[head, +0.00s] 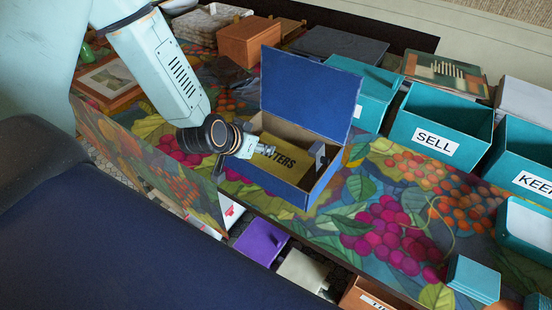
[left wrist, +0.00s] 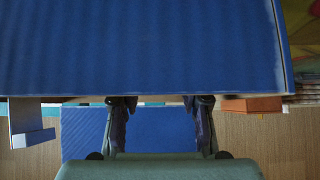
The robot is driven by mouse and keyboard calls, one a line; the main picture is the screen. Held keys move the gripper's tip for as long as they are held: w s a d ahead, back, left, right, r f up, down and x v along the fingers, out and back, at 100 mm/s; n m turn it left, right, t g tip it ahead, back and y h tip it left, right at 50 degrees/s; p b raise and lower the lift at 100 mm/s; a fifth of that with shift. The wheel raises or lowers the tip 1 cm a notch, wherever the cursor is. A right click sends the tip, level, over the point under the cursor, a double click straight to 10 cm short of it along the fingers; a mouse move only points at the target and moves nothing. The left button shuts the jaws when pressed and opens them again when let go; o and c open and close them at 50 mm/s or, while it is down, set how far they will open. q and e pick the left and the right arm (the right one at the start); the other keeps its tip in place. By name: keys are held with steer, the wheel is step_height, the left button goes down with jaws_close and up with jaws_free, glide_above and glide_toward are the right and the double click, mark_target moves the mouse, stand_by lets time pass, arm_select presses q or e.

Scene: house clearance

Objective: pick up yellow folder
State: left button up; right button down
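The yellow folder (head: 272,174), with dark lettering ending in "TTERS", lies inside an open blue box (head: 290,194) on the patterned table. The box lid (head: 308,95) stands up at the back. My left gripper (head: 268,150) is at the box's left side, its tips over the folder's upper left part and hiding some of its lettering. In the left wrist view its two fingers (left wrist: 160,104) are apart with nothing visible held between them, and large blue surfaces fill much of the picture. I cannot tell whether the fingers touch the folder. My right gripper is not in view.
Teal bins, one labelled SELL (head: 437,135), line the table's right side. An orange-brown box (head: 249,42) and a wicker basket (head: 205,25) stand behind. A purple item (head: 261,241) lies below the front edge.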

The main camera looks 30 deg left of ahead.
arm_select(q)
steer(key=shift+w+d, duration=0.1)
steer(key=shift+w, duration=0.05)
steer(key=c, duration=0.4)
jaws_close()
